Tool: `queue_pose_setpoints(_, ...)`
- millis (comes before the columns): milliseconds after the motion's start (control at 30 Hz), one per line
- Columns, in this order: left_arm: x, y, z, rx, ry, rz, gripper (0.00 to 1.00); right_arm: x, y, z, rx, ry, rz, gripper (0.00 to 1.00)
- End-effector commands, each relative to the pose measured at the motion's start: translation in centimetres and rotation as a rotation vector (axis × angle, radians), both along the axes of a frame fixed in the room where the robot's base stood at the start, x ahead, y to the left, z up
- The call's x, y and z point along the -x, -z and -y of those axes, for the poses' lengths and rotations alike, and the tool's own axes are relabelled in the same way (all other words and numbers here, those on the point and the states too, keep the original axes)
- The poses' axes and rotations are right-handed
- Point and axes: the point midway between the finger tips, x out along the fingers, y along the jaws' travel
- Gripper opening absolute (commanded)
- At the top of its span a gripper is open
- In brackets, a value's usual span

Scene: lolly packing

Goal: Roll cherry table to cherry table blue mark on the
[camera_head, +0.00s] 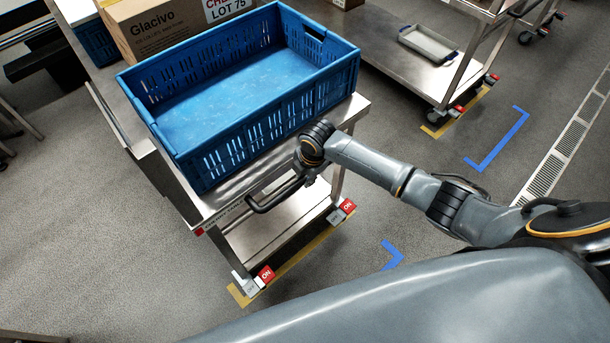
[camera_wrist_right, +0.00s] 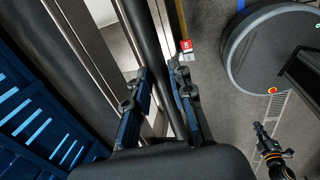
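The steel cart (camera_head: 354,109) carries a blue crate (camera_head: 262,146) and has a black handle (camera_head: 262,206) on its near side. Its casters have red "ON" tabs, and a yellow floor mark (camera_head: 290,268) lies beneath it. A blue corner mark (camera_head: 395,257) lies on the floor to its right, partly hidden by my arm. My right gripper (camera_wrist_right: 159,68) has a finger on each side of the black bar, with its tips close against it; it appears shut on the handle. In the head view, the right hand is beside the handle, its fingers hidden.
A second steel cart (camera_head: 388,62) with a grey tray (camera_head: 428,46) stands at top right, near another blue mark (camera_head: 500,140). A cardboard box (camera_head: 160,30) labelled "Glacivo" and "LOT 75" is behind the crate. A floor drain (camera_head: 565,150) runs at right. Open floor lies at left.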

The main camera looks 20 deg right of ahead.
Motion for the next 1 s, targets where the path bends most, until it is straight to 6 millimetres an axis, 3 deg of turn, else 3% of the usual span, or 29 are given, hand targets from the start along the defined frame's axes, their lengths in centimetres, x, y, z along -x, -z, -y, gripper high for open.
queue_pose_setpoints(67,0.0,0.0,0.0,0.0,0.0,0.0,0.0,0.0,0.0,0.0,0.0,0.0,0.0,0.0)
queue_pose_setpoints(367,0.0,-0.4,-0.1,-0.001,0.0,0.0,0.0,0.3,-0.1,0.1,0.001,0.0,-0.002,0.0)
queue_pose_setpoints(1000,-0.1,-4.0,-0.1,-0.001,0.0,0.001,0.0,4.8,-0.1,1.8,0.005,0.0,-0.008,0.0)
